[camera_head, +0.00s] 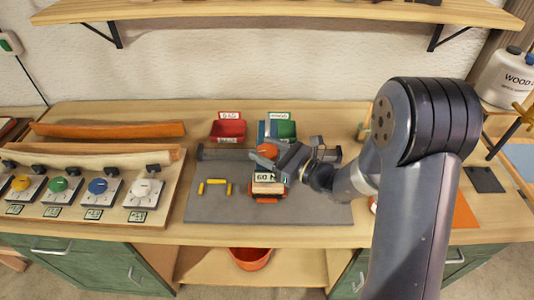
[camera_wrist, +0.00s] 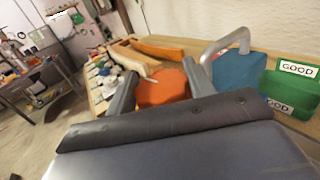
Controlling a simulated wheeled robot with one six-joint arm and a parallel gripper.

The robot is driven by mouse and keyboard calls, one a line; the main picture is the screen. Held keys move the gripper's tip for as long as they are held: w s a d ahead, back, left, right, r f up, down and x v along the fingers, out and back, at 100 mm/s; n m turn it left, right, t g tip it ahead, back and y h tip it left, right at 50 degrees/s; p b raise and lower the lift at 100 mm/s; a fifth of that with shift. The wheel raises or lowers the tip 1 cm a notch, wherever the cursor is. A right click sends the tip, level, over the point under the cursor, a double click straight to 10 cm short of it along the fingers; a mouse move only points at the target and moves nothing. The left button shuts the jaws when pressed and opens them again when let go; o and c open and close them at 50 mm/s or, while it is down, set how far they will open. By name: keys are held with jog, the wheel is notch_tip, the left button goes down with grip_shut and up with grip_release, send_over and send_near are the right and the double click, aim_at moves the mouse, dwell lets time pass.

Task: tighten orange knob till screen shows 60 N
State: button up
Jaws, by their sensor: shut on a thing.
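The orange knob (camera_head: 266,148) stands above the middle of the grey mat (camera_head: 315,208), partly hidden by my gripper. In the wrist view the orange knob (camera_wrist: 162,88) sits between my two fingers. My gripper (camera_head: 272,158) is shut on it, with one finger on each side; in the wrist view my gripper (camera_wrist: 158,88) shows from behind. Just below the knob in the head view, the small screen (camera_head: 265,177) reads 60 N. A blue part (camera_wrist: 238,72) with a grey curved bar stands close behind the knob.
A red bin (camera_head: 228,131) and a green bin (camera_head: 287,130) labelled GOOD (camera_wrist: 290,85) stand behind the mat. Knobbed boxes (camera_head: 144,190) and bent laths (camera_head: 107,130) are at left. A shelf (camera_head: 275,9) hangs above.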

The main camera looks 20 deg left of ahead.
dwell(0.3)
jog(key=o, duration=0.7)
jog(key=b+v, duration=0.2)
jog(key=v, duration=0.9)
jog(key=shift+s+a+b, duration=0.1)
jog(key=shift+b, duration=0.2)
jog(key=p+x, duration=0.2)
jog(key=x, duration=0.8)
jog(key=shift+a+r+p, duration=0.1)
jog(key=shift+a+p, duration=0.1)
jog(key=shift+p, duration=0.2)
jog(key=shift+w+a+p, duration=0.25)
jog(key=shift+w+p, duration=0.05)
jog(key=shift+p, duration=0.05)
jog(key=shift+d+n+g+p, duration=0.1)
jog(key=shift+n+g+p, duration=0.2)
jog(key=shift+g+p, duration=0.1)
